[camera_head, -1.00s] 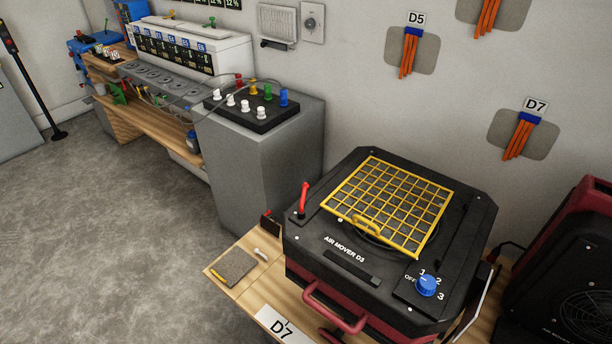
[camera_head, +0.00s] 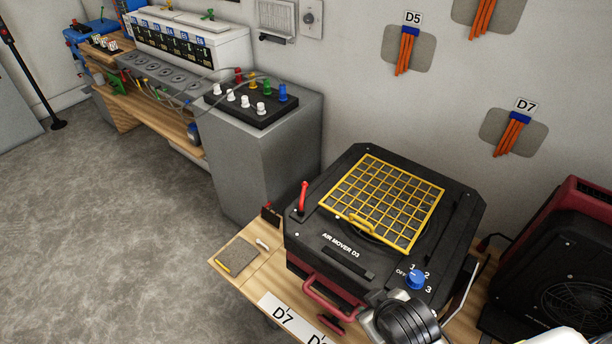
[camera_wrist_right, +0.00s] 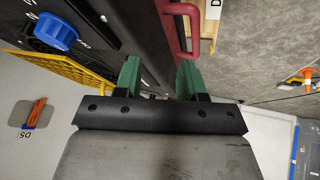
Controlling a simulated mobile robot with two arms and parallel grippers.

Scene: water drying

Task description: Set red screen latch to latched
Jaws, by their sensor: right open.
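The red screen latch (camera_head: 303,196) is a small red lever standing up at the left corner of the black air mover D3 (camera_head: 338,252). The yellow grid screen (camera_head: 384,202) lies over the air mover's top, beside the latch. My right arm (camera_head: 405,318) comes in at the bottom right of the head view, near the blue knob (camera_head: 415,279), well away from the latch. In the right wrist view my right gripper (camera_wrist_right: 160,76) has its green fingers apart, with nothing visible between them. The latch cannot be made out there. My left gripper is not in view.
A red handle (camera_head: 333,297) sticks out from the air mover's front; it also shows near the fingers in the right wrist view (camera_wrist_right: 196,35). A notepad (camera_head: 238,257) lies on the wooden bench (camera_head: 262,277). Another red-and-black machine (camera_head: 560,262) stands at the right.

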